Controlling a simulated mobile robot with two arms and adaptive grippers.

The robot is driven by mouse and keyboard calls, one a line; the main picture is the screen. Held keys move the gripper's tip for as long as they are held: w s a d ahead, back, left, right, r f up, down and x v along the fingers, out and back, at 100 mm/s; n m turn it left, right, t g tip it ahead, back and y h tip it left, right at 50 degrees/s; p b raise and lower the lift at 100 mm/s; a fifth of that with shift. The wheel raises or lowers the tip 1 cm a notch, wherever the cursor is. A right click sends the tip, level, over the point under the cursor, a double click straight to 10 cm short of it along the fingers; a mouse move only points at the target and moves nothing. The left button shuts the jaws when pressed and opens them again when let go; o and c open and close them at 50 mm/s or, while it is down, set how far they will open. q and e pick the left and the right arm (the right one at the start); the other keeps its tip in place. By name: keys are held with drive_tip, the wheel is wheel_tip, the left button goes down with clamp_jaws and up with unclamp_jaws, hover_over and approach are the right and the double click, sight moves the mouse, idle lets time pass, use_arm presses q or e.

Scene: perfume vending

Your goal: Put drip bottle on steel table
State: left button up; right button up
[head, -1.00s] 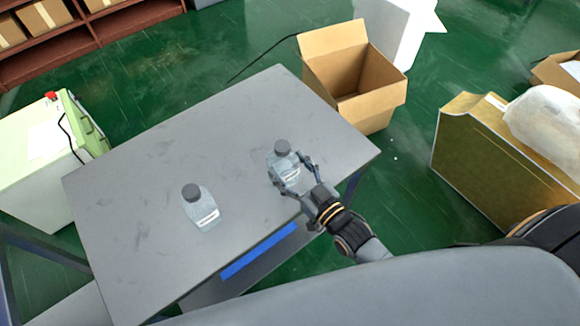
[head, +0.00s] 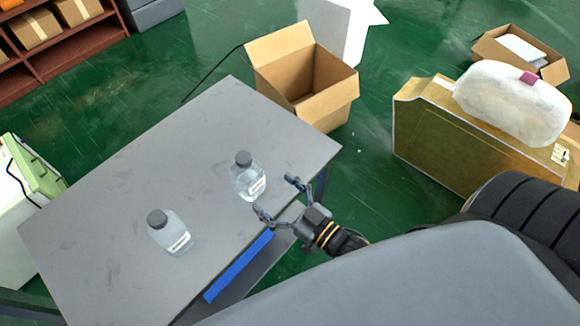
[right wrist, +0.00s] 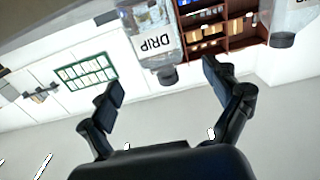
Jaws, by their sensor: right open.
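Two clear bottles with dark grey caps stand upright on the grey steel table (head: 120,180). One bottle (head: 249,180) is near the table's middle right, and the other bottle (head: 171,235) is nearer its front left edge. In the right wrist view, the bottle labelled DRIP (right wrist: 152,40) appears upside down beyond the fingers, and part of another bottle (right wrist: 290,20) shows at the upper right. My right gripper (head: 277,198) is open and empty at the table's front edge, just right of and apart from the nearer bottle. My left gripper is not in view.
An open cardboard box (head: 310,85) stands on the green floor beyond the table. A brown case (head: 470,135) with a white bag (head: 515,100) on it is at the right. A pale green-and-white box (head: 30,190) is at the left. The table's far half is clear.

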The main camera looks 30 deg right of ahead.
drive_tip(key=v, duration=0.5)
drive_tip(key=s+d+f+g+h, duration=0.1)
drive_tip(key=s+d+f+g, duration=0.1)
drive_tip(key=f, duration=0.8)
drive_tip(key=s+d+f+m+g+h, duration=0.1)
drive_tip(key=s+d+f+g+h, duration=0.15)
drive_tip(key=f, duration=0.65)
drive_tip(key=s+d+f+g+h, duration=0.1)
drive_tip(key=s+f+g, duration=0.15)
drive_tip(key=f, duration=0.75)
drive_tip(key=s+d+f+g+h, duration=0.1)
drive_tip(key=s+f+g, duration=0.8)
drive_tip(key=s+f, duration=0.7)
drive_tip(key=s, duration=0.3)
drive_tip(key=shift+f+m+h, duration=0.3)
drive_tip(key=shift+f+h, duration=0.05)
drive_tip(key=shift+f, duration=0.05)
